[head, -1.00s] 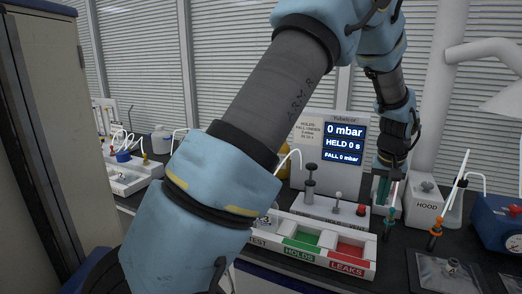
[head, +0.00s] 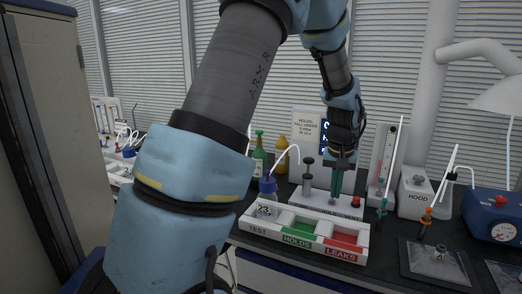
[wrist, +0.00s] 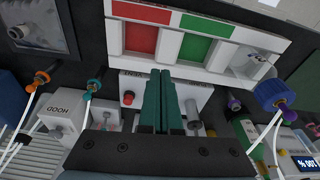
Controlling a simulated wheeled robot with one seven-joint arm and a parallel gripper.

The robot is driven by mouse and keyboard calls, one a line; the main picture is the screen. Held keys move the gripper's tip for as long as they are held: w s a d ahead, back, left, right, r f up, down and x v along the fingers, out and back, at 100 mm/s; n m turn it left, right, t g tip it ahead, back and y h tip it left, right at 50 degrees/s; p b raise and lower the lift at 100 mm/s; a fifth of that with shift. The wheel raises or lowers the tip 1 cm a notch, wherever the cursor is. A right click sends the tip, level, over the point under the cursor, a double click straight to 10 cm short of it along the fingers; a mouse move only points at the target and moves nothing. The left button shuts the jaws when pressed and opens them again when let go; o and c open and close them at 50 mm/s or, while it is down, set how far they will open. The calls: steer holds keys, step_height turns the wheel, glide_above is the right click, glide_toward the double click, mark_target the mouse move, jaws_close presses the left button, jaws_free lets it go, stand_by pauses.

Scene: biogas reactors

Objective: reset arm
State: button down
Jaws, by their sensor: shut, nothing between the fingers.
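My gripper (head: 336,183) is shut and empty, pointing down in front of the tubelizer station with the display (head: 322,128). Its two green fingers (wrist: 160,103) lie together in the wrist view. My arm covers most of the display in the head view. Below and in front of the fingers is the white sorting tray (head: 262,229), with a TEST section, a green HOLDS compartment (head: 299,226) and a red LEAKS compartment (head: 346,242). A blue-capped bottle (head: 268,187) with a white tube stands in the TEST section.
A green bottle (head: 258,158) and a yellow bottle (head: 282,155) stand behind the tray. A tall cabinet (head: 40,130) stands at left.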

steer(key=s+a+n, duration=0.1)
steer(key=s+a, duration=0.3)
steer(key=a, duration=0.5)
steer(key=s+a+n, duration=0.1)
steer(key=s+a, duration=0.3)
steer(key=a, duration=0.5)
steer(key=s+a, duration=0.4)
steer(key=a, duration=0.5)
steer(key=shift+s+a+r+n, duration=0.15)
steer(key=shift+r+n, duration=0.1)
steer(key=shift+n, duration=0.15)
